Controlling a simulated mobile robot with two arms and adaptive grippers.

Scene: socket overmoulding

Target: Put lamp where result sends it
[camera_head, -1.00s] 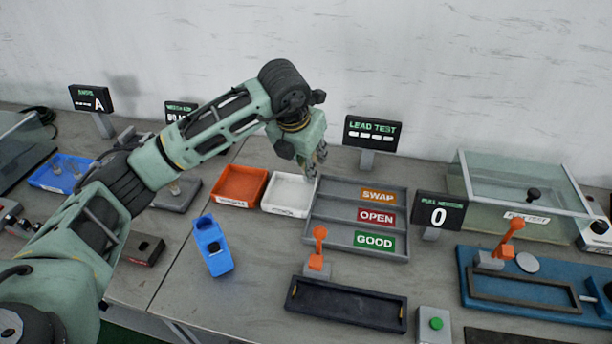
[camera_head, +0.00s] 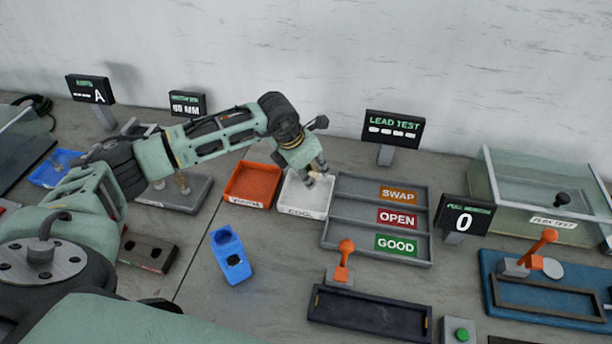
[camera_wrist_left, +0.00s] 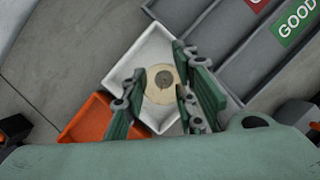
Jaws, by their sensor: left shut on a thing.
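My left gripper (camera_head: 318,174) is shut on a pale lamp (camera_wrist_left: 160,84), seen end-on in the left wrist view as a cream disc with a grey centre. The gripper is over the right back part of the white tray (camera_head: 303,205); whether the lamp touches the tray is unclear. The grey sorting tray (camera_head: 345,212) is just to the right, with lanes marked SWAP (camera_head: 399,194), OPEN (camera_head: 398,218) and GOOD (camera_head: 397,243). The LEAD TEST display (camera_head: 393,130) shows only dashes. My right gripper is not in view.
An orange tray (camera_head: 252,185) adjoins the white tray on the left. A blue holder (camera_head: 231,256) stands in front. A dark fixture with an orange lever (camera_head: 346,247) is front right. The FULL display (camera_head: 464,221) reads 0, with a clear-walled box (camera_head: 530,190) behind.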

